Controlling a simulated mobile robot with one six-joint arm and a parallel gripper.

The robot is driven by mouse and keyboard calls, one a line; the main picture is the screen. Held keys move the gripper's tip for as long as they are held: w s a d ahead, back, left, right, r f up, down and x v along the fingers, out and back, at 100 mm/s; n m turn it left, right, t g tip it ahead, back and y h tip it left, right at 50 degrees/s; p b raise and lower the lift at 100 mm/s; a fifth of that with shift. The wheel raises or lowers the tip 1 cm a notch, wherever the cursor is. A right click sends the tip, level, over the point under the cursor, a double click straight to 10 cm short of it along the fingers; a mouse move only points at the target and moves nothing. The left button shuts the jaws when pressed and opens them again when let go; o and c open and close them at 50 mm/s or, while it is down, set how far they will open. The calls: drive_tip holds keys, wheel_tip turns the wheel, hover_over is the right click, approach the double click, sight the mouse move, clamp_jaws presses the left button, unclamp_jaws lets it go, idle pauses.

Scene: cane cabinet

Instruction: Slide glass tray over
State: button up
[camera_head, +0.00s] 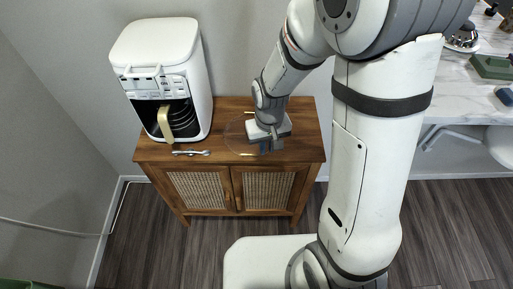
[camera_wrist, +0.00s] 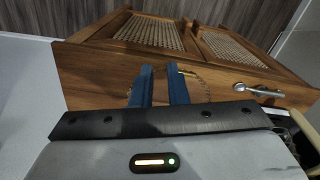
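The glass tray (camera_head: 235,135) is a clear round disc with gold handles, lying on top of the wooden cabinet right of the coffee machine. It also shows faintly in the wrist view (camera_wrist: 207,88), mostly hidden behind my fingers. My gripper (camera_head: 265,147) points down over the tray's right part in the head view. In the wrist view its two blue fingers (camera_wrist: 160,68) stand a little apart, with wood showing between them. A gold handle shows just beside one finger. Whether a finger touches the tray is hard to tell.
A white coffee machine (camera_head: 163,75) with a glass carafe stands on the cabinet (camera_head: 295,157) at the left. A silver utensil (camera_head: 191,153) lies before it and also shows in the wrist view (camera_wrist: 258,90). The cabinet top right of my gripper looks clear. A wall stands behind.

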drive_tip(key=shift+a+f, duration=0.15)
drive_tip(key=shift+f, duration=0.35)
drive_tip(key=shift+a+f, duration=0.15)
drive_tip(key=shift+f, duration=0.35)
clamp_jaws()
drive_tip(key=w+f, duration=0.1)
drive_tip(key=f, duration=0.2)
drive_tip(key=f+p, duration=0.1)
drive_tip(key=f, duration=0.2)
drive_tip(key=w+f, duration=0.1)
drive_tip(key=f, duration=0.2)
drive_tip(key=shift+w+a+f, duration=0.3)
drive_tip(key=shift+a, duration=0.05)
drive_tip(key=shift+w+a, duration=0.15)
drive_tip(key=shift+w, duration=0.45)
drive_tip(key=shift+w, duration=0.1)
